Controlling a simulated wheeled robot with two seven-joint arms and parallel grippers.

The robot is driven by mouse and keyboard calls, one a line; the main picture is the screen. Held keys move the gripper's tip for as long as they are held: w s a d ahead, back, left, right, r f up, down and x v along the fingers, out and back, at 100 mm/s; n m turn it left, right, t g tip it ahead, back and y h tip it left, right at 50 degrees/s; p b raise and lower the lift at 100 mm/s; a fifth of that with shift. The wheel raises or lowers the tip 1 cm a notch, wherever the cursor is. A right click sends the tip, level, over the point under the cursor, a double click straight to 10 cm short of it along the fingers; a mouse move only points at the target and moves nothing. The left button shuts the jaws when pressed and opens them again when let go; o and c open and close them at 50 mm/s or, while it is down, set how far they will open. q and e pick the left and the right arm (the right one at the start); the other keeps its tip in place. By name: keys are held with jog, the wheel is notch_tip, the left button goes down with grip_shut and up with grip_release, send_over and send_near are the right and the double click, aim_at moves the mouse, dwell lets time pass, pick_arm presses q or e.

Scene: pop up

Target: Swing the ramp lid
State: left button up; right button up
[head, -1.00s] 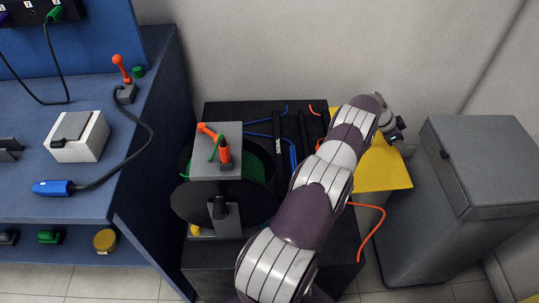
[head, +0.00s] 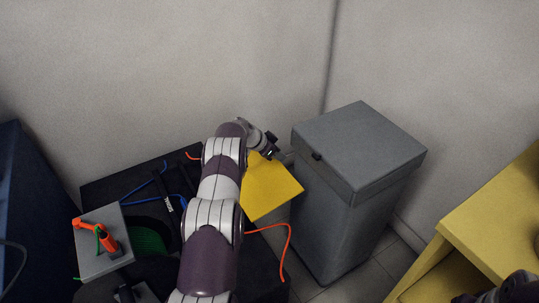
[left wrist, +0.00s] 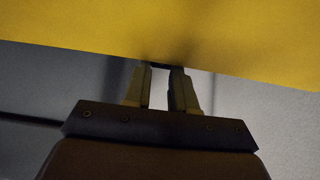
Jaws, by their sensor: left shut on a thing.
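The ramp lid appears to be the flat yellow panel (head: 270,188), at the right side of a black box (head: 150,185). In the head view my left forearm covers part of the box and the panel's left side. My left gripper (head: 275,150) is at the panel's far edge. In the left wrist view the yellow panel (left wrist: 160,35) fills the top, and the gripper (left wrist: 163,72) is shut on a small dark piece at its edge. That piece is mostly hidden by the fingers and panel. The panel's hinge is not clearly visible.
A grey lidded bin (head: 350,185) stands close to the panel's right. An orange cable (head: 287,250) hangs by the box. A grey block with an orange lever (head: 100,240) is at the lower left. A yellow shelf unit (head: 490,230) is at the right.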

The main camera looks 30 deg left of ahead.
pick_arm(q)
jog(key=shift+p+v, duration=0.7)
jog(key=shift+v, duration=0.2)
jog(key=shift+r+p, duration=0.45)
jog(key=shift+r, duration=0.3)
grip_shut()
jog(key=shift+w, duration=0.1)
jog(key=shift+r, duration=0.2)
notch_tip(320, 180, up, 6)
jog(key=s+p, duration=0.1)
jog(key=p, duration=0.5)
jog(key=shift+s+a, duration=0.4)
jog(key=shift+f, duration=0.1)
